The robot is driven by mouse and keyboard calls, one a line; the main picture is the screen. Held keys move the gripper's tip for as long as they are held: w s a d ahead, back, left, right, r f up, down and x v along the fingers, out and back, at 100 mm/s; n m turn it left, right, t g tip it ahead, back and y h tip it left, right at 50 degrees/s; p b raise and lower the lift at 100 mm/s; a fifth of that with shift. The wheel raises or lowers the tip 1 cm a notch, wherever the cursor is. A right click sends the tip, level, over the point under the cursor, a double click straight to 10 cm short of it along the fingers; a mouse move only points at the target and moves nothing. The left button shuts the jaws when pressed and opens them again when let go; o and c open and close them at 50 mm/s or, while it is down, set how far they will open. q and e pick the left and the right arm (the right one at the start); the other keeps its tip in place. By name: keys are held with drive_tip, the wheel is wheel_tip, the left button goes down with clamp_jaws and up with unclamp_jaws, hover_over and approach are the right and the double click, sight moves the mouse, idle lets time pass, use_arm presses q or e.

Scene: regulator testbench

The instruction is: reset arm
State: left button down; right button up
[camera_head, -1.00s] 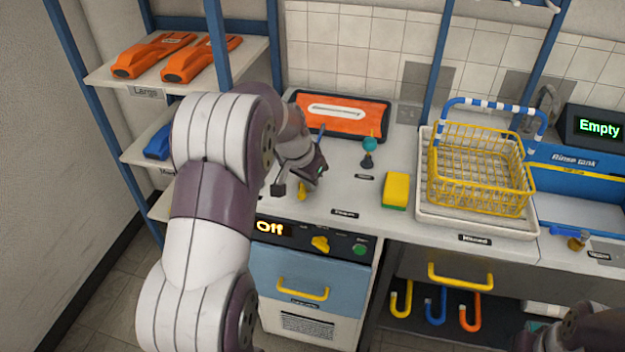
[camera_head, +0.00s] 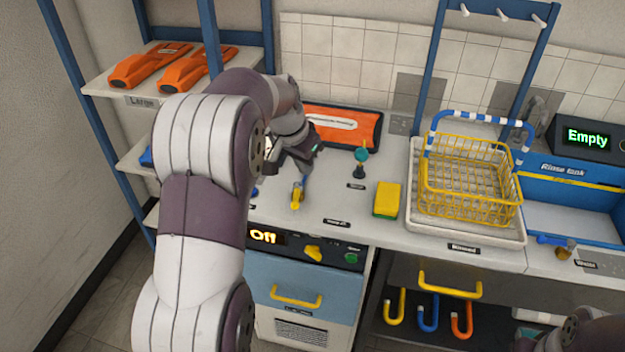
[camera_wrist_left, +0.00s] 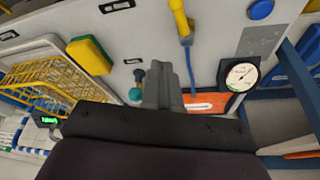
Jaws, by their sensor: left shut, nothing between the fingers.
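My left arm reaches in from the left in the head view. Its gripper (camera_head: 308,168) is over the back of the counter, in front of the orange panel (camera_head: 362,128). In the left wrist view its fingers (camera_wrist_left: 163,85) are shut together with nothing between them. My right gripper is not visible; only a piece of my right arm shows at the bottom right.
A teal-topped fitting (camera_head: 361,160), a yellow-green sponge (camera_head: 387,200) and a yellow wire basket (camera_head: 468,190) stand to the right on the counter. A round gauge (camera_wrist_left: 240,74) shows in the left wrist view. A shelf with orange housings (camera_head: 150,68) is at the left.

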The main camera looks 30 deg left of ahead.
use_arm(q)
wheel_tip(320, 180, up, 2)
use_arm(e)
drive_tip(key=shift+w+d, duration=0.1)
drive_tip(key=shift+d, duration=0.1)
use_arm(q)
drive_tip(key=shift+a, duration=0.1)
idle(0.3)
drive_tip(key=s+d+f+g+p, duration=0.1)
drive_tip(key=s+d+f+p, duration=0.1)
drive_tip(key=s+d, duration=0.5)
drive_tip(key=s+d+f+n+g+p, duration=0.1)
drive_tip(key=s+d+p, duration=0.3)
drive_tip(key=s, duration=0.9)
drive_tip(key=d+f, duration=0.1)
drive_tip(key=d, duration=0.2)
drive_tip(key=shift+s+f+n+g+y, duration=0.15)
drive_tip(key=shift+f+n+g+y, duration=0.05)
drive_tip(key=shift+n+g+y, duration=0.1)
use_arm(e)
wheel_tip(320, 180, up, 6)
